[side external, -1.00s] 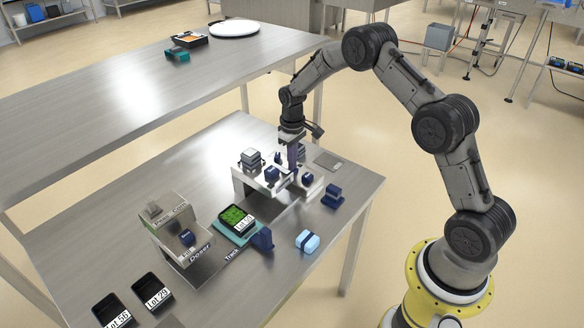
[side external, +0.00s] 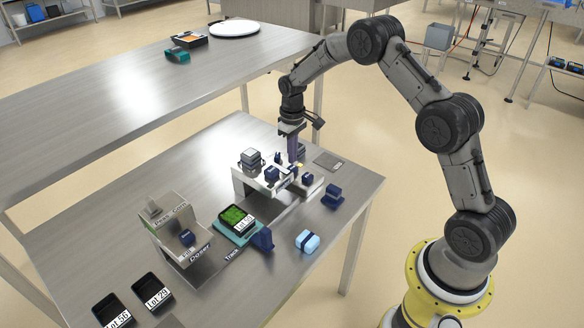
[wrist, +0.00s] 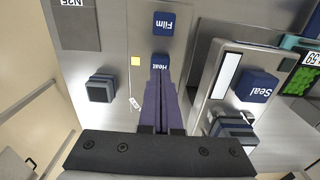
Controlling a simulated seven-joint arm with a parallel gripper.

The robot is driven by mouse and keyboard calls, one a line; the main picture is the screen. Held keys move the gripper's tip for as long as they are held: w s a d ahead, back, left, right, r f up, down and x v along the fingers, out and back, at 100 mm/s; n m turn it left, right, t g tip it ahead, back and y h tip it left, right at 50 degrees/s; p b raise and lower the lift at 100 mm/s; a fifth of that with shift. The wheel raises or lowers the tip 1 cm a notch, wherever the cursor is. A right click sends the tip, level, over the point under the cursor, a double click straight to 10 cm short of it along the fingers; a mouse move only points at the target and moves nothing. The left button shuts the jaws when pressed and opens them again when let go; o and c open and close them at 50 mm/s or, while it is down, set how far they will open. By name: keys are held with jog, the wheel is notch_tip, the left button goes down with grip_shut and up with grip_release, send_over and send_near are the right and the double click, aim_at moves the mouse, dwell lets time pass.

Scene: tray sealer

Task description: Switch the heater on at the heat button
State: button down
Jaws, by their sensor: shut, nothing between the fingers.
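The heat button (wrist: 160,61) is a dark blue block marked "Heat" on the sealer's grey panel in the wrist view. In the side view my gripper (side external: 293,160) points down over the back of the sealer (side external: 243,182), hiding part of the panel.
Dark blue buttons marked "Film" (wrist: 161,23) and "Seal" (wrist: 256,87) stand close by. A tray of green food (side external: 235,215) sits on a teal carrier on the track. The doser (side external: 180,225) is at left; empty black trays (side external: 152,290) lie at the front left.

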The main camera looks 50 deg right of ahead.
notch_tip(320, 180, up, 11)
jog(key=shift+r, duration=0.15)
dwell(0.8)
